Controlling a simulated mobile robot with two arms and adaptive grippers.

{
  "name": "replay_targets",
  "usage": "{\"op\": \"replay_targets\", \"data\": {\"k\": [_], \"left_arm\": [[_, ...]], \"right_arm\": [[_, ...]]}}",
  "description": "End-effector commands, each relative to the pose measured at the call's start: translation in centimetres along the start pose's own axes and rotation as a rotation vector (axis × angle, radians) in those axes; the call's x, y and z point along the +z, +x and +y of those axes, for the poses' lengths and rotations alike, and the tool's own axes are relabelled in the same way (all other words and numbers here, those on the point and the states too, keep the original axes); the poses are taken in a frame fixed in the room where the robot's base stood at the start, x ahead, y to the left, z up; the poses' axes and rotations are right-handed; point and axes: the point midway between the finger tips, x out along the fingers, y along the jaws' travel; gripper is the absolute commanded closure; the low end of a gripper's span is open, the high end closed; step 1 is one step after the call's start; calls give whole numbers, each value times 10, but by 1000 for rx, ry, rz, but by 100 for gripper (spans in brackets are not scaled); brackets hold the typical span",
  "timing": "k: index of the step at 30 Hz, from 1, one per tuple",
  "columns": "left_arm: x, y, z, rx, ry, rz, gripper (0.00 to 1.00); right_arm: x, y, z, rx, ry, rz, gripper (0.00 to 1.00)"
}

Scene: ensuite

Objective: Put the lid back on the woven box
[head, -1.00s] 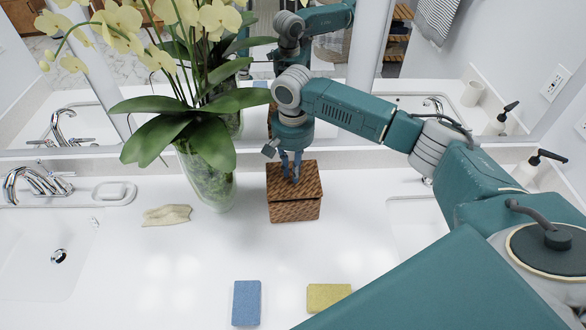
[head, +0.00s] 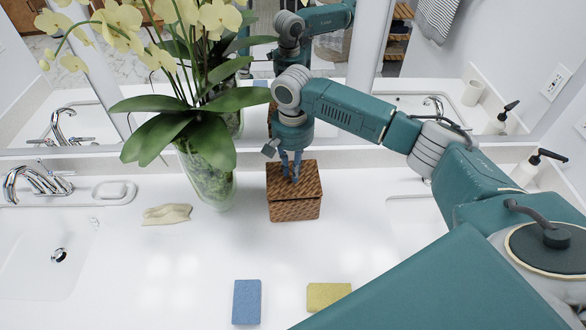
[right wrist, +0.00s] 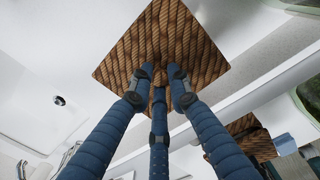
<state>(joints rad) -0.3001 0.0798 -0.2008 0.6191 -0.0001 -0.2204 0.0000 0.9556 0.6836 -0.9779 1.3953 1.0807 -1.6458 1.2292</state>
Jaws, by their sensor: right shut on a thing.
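The brown woven box (head: 295,211) stands on the white counter, right of the plant vase. Its woven lid (head: 309,177) lies over the top of the box, roughly lined up with it and with no clear gap; whether it sits fully down I cannot tell. My right gripper (head: 290,179) points down at the lid from above, shut on its small knob. In the right wrist view the blue fingers (right wrist: 159,82) close around the middle of the lid (right wrist: 168,38), and the knob is mostly hidden between them. My left gripper is not in view.
The orchid vase (head: 208,178) stands close left of the box, its leaves near my arm. The mirror is right behind. A beige cloth (head: 167,215), a blue sponge (head: 246,302) and a yellow sponge (head: 329,297) lie on the counter. Basins are at both sides.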

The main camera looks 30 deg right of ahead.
Motion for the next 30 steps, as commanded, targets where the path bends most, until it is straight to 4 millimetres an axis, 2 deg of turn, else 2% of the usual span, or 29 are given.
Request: {"op": "replay_targets", "data": {"k": [30], "left_arm": [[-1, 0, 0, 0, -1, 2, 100]], "right_arm": [[0, 8, 0, 0, -5, 0, 100]]}}
